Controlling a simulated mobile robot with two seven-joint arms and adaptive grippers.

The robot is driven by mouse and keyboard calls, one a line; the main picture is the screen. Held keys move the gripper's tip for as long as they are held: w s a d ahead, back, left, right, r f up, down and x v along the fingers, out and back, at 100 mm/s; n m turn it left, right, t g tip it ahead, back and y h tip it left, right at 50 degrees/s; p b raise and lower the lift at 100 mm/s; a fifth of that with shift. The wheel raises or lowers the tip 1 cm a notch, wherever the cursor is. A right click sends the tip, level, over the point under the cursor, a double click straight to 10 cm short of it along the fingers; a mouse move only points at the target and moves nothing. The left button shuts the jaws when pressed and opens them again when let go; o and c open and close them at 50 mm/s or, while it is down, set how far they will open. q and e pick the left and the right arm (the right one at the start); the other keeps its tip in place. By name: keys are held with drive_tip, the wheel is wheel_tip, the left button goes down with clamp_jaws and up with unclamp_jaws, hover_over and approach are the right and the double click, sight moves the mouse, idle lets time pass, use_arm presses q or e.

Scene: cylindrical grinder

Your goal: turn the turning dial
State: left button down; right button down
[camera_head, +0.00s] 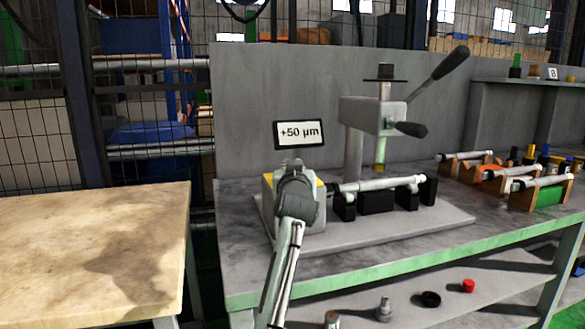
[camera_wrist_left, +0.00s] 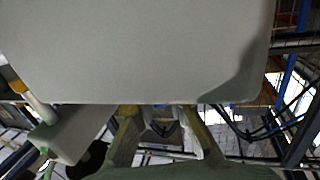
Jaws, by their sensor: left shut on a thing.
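My left gripper (camera_head: 291,168) reaches up from the lower middle of the head view to the pale box (camera_head: 313,214) at the left end of the grinder. The box has yellow edging. The gripper and wrist cover the box's front, so the turning dial is hidden there. In the left wrist view the two fingers (camera_wrist_left: 165,122) stand apart at the lower edge of a large grey surface (camera_wrist_left: 140,50). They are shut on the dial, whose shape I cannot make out. A sign reading "+50 µm" (camera_head: 299,134) stands above the box. My right gripper is not in view.
A shaft (camera_head: 378,184) lies across black supports right of the box. A lever press (camera_head: 374,115) stands behind it. Wooden racks with rods (camera_head: 540,184) are at the right of the bench. A beige table (camera_head: 90,250) stands at the left, with a gap between.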

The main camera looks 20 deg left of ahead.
use_arm(q)
drive_tip(key=c, duration=1.5)
unclamp_jaws()
drive_tip(key=shift+c, duration=0.2)
drive_tip(key=v, duration=0.7)
drive_tip(key=shift+s+d, duration=0.1)
drive_tip(key=shift+s, duration=0.15)
